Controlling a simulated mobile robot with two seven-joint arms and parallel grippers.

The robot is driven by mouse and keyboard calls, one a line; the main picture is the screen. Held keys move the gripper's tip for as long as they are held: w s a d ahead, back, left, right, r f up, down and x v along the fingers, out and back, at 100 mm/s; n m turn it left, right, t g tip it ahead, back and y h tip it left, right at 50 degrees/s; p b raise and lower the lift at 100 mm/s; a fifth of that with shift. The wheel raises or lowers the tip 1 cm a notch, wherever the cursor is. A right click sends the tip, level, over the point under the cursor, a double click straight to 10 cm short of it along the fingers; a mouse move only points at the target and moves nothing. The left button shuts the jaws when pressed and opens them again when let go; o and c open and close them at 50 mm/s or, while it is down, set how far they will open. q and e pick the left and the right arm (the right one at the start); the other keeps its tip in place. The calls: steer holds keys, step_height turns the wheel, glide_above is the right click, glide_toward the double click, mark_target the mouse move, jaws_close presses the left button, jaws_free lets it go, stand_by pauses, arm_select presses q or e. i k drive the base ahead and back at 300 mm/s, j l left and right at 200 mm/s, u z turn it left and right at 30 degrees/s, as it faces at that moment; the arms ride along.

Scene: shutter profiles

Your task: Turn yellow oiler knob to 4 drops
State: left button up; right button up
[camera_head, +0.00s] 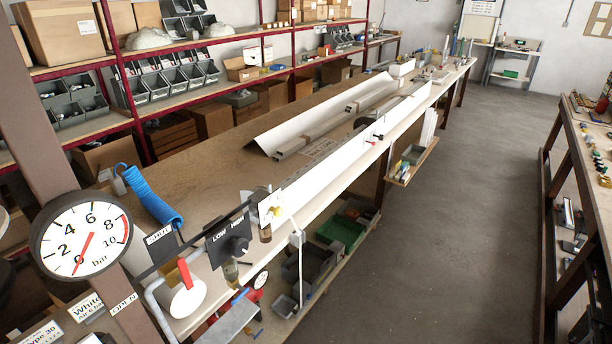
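A small yellow knob (277,211), which looks like the oiler knob, sits in front of a white plate (264,204) at the near end of the long bench. An amber bowl (265,234) hangs below it. The drop marks and the knob's setting are too small to read. To its left is a black knob (238,246) on a dark panel marked LOW and HIGH, with another bowl (231,270) under it. Neither of my grippers is in view.
A pressure gauge (82,240) in bar stands at the near left, its red needle near 0. A red lever (185,273) on a white round part and a blue coiled hose (152,197) are close by. Free floor (440,220) lies right of the bench.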

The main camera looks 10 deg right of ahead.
mark_target(277, 212)
steer(key=i+l+u, duration=0.65)
steer(key=l+u, duration=0.15)
